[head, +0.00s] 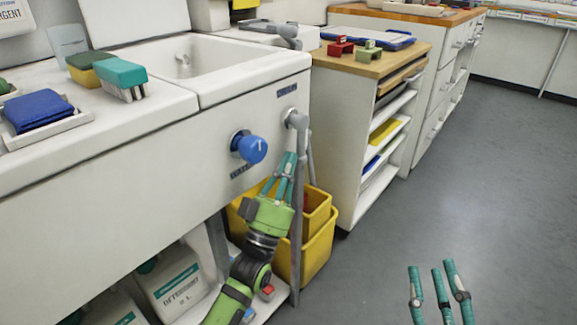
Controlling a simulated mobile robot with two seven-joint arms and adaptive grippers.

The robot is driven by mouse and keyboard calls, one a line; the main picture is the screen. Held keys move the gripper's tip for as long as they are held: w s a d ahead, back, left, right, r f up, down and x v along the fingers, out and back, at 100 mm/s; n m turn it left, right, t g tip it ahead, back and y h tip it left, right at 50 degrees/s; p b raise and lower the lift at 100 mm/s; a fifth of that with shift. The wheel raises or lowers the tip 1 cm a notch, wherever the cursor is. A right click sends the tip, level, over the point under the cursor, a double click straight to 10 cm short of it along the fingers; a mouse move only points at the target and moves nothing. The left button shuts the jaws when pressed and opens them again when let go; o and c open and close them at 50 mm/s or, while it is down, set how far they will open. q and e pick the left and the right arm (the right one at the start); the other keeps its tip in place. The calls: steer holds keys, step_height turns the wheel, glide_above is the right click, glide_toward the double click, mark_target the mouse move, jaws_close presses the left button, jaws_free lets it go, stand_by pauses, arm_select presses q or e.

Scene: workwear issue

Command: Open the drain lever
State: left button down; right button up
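A grey lever (298,119) sticks out of the right end of the white sink front, below a small blue label whose text I cannot read. My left gripper (288,160), with teal fingers on a green arm, is just below the lever, pointing up at it. Its fingertips lie close together in the picture. I cannot tell whether they touch the lever or how far apart they are. My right gripper (438,268) is at the bottom right, over the grey floor. Its fingers are spread and hold nothing.
A blue knob (250,147) is left of the lever. Yellow bins (319,246) and a grey leg (297,225) stand close behind and beside my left gripper. A wood-topped shelf unit (342,150) stands to the right. The floor at right is clear.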

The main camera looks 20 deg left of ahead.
arm_select(q)
steer(key=shift+w, duration=0.1)
arm_select(e)
steer(key=shift+s+r, duration=0.1)
steer(key=shift+r, duration=0.1)
